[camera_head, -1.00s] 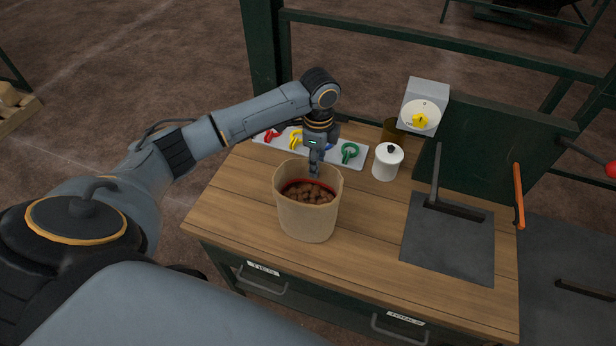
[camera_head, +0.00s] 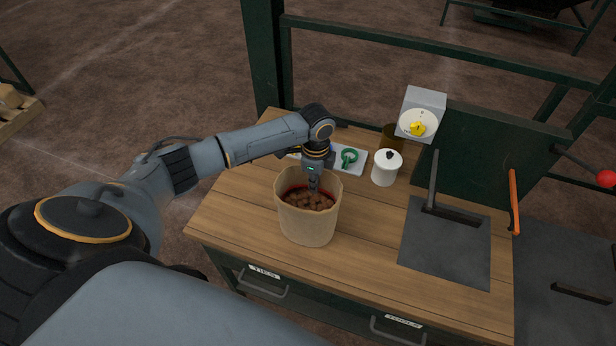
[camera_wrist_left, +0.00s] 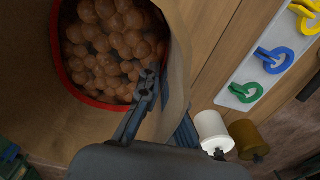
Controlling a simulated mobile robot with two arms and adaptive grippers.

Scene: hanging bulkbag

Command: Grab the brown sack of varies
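The brown sack (camera_head: 308,224) stands upright and open on the wooden table, filled with round brown pieces (camera_head: 306,200). A red ring shows inside it. My left gripper (camera_head: 313,184) points down at the sack's far rim. In the left wrist view the sack (camera_wrist_left: 177,65) fills the upper left, and its wall runs between the spread fingers of my left gripper (camera_wrist_left: 165,110). One finger is inside the sack; the other is outside, partly hidden by the wall. The fingers look apart, not closed on the wall. My right gripper is out of view.
Behind the sack are a light tray (camera_head: 358,169) with a green clip (camera_head: 349,157), a white lidded pot (camera_head: 385,169) and a brown jar (camera_head: 392,139). A box with a yellow knob (camera_head: 417,129) and a lever plate (camera_head: 445,245) are at right. The table front is clear.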

